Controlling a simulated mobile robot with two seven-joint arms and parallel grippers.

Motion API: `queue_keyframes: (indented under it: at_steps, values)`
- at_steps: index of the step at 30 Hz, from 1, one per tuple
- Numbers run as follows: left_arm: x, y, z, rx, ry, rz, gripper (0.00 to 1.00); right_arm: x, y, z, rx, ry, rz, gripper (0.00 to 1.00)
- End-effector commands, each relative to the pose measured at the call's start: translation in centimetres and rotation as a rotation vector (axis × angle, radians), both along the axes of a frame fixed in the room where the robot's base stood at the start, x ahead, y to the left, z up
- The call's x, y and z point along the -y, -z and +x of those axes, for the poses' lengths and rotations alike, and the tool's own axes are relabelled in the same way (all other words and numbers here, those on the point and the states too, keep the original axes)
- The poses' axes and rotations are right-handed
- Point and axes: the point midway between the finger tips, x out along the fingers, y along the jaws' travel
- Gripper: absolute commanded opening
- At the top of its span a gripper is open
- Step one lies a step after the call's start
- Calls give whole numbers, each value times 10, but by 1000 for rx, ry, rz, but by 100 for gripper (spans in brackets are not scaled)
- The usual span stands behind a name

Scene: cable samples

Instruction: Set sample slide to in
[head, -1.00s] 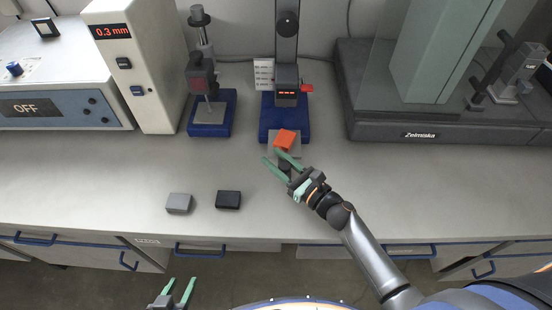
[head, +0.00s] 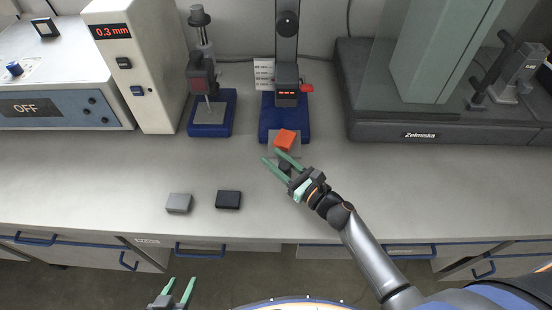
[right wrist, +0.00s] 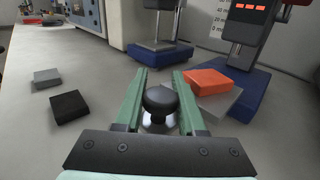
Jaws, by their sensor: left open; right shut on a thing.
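The sample slide (head: 272,145) is a grey plate sticking out at the front of the blue-based instrument (head: 284,115). An orange block (head: 285,140) lies on the plate. The slide's black knob (right wrist: 160,100) is at its near end. My right gripper (head: 272,156) is shut on the knob, with one green finger on each side of it in the right wrist view. The slide plate also shows there (right wrist: 222,104), to the right of the fingers. My left gripper (head: 181,285) is open and empty, low in front of the bench.
A grey block (head: 179,203) and a black block (head: 228,199) lie on the bench to the left. A second blue-based stand (head: 211,130) is left of the instrument. A glass-fronted machine (head: 440,125) stands at the right. The front bench is mostly clear.

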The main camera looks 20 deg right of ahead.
Motion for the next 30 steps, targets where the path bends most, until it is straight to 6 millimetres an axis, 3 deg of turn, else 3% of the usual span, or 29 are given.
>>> queue_keyframes:
  at_steps: [10, 14, 24, 30]
  values:
    - [0, 0, 0, 0, 0, 0, 50, 0, 1, 0, -1, 0, 0, 0]
    - [0, 4, 0, 0, 0, 0, 50, 3, 2, 9, 0, 0, -2, 0]
    - [0, 34, 0, -1, 0, 0, 50, 24, 5, 81, 3, 1, -3, 0]
    - [3, 46, -1, -16, 7, -2, 50, 32, 3, 109, 1, 2, -3, 0]
